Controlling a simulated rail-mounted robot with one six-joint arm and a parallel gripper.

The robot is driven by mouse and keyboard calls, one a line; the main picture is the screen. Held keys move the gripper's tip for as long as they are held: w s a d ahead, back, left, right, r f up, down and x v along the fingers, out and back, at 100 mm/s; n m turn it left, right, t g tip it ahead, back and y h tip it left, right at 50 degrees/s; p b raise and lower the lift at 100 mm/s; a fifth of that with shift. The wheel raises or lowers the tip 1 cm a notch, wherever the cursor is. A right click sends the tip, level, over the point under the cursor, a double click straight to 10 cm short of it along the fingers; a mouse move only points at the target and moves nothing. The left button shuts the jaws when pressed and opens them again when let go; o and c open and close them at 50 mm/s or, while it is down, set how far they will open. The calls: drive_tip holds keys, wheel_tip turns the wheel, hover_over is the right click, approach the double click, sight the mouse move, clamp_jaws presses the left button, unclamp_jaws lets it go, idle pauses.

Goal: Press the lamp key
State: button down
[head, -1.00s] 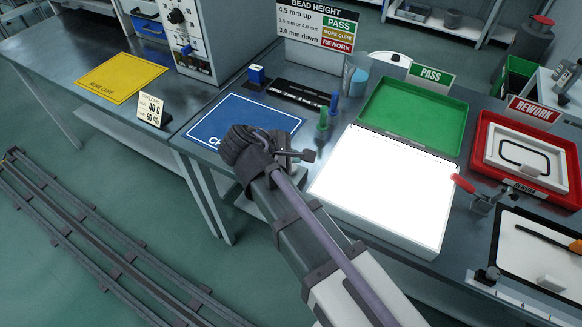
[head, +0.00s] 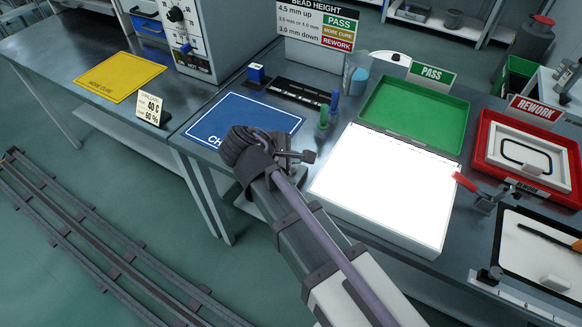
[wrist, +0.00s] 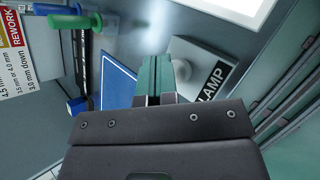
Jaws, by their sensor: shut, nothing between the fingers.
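The lamp key is a grey box marked LAMP (wrist: 212,68) in the wrist view, with a round pale button partly hidden behind my fingers. My gripper (wrist: 154,65) has green fingers closed together and empty. The fingertips overlap the left side of the box in the wrist view, next to the button. Whether they touch it, I cannot tell. In the head view my own arm covers the fingers and most of the key. The light panel (head: 385,190) glows bright white to the right of my arm, and its edge shows in the wrist view (wrist: 232,8).
A blue mat (head: 235,118) lies behind my wrist. A green tray (head: 415,112) and a red tray (head: 482,160) are beyond and to the right. The bench's front edge is close to my arm.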

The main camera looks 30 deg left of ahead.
drive_tip(key=shift+f+b, duration=0.45)
idle(0.5)
drive_tip(key=shift+r+p, duration=0.95)
wheel_tip(320, 180, up, 6)
drive_tip(key=p, duration=0.6)
